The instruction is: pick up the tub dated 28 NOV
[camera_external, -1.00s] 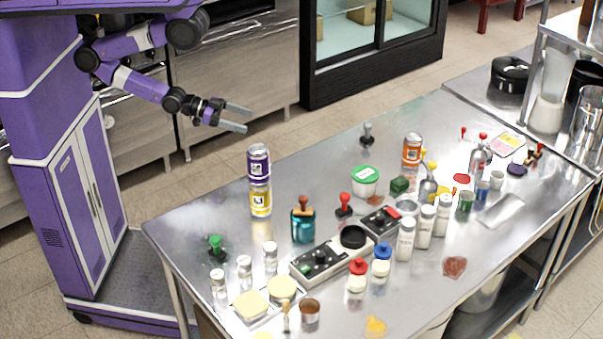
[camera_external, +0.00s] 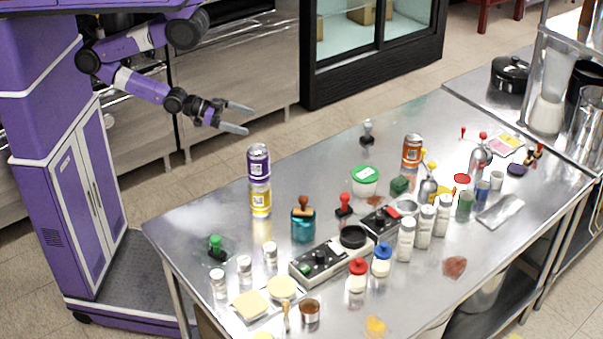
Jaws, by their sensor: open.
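A white tub with a green lid (camera_external: 364,181) stands upright near the middle of the steel table. A pale label shows on its lid, but its writing is too small to read, so I cannot tell whether it is dated 28 NOV. My gripper (camera_external: 249,120) is open and empty. It is in the air left of the tub, beyond the table's far left edge, and well apart from everything on the table.
A purple can on a yellow can (camera_external: 260,199) stands between my gripper and the tub. A teal jar (camera_external: 303,228), a red-knobbed stamp (camera_external: 344,205) and an orange can (camera_external: 412,150) stand near the tub. The steel table (camera_external: 215,205) has free room at its far left.

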